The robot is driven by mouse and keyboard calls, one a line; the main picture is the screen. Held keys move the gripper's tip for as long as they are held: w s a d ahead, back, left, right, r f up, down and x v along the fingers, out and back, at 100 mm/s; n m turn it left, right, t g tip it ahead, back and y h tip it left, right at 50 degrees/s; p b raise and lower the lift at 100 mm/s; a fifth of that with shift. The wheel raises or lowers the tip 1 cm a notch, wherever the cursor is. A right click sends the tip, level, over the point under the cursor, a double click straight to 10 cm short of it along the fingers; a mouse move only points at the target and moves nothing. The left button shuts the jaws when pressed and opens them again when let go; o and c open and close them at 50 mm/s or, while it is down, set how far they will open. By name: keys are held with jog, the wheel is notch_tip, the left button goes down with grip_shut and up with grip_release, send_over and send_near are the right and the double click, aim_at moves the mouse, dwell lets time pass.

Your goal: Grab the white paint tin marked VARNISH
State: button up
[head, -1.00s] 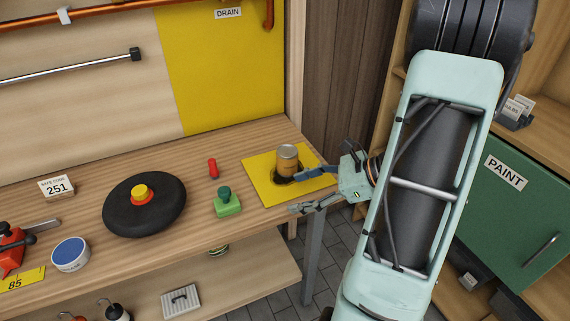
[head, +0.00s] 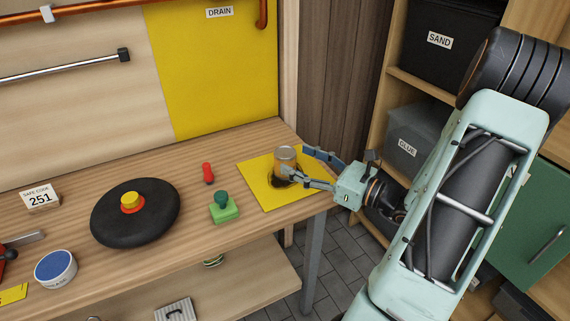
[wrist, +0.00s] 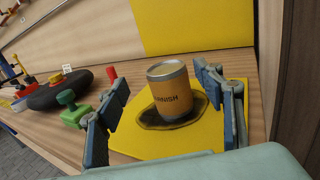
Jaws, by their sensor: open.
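In the wrist view the fingers of my gripper (wrist: 162,80) stand left and right of the tin, with a gap on both sides. A white tin with a blue lid (head: 55,268) stands at lower left; its label is unreadable.
A green block with a knob (head: 224,208) and a red cylinder (head: 208,172) are left of the mat. A black disc (head: 135,215) lies farther left. The bench's right edge is close to the mat. Shelves with SAND (head: 440,50) and GLUE (head: 420,140) bins stand right.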

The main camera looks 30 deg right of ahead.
jog(key=x, duration=0.3)
jog(key=b+x, duration=0.1)
jog(key=x, duration=0.1)
jog(key=shift+w+d, duration=0.2)
jog(key=shift+w, duration=0.15)
jog(key=c, duration=1.5)
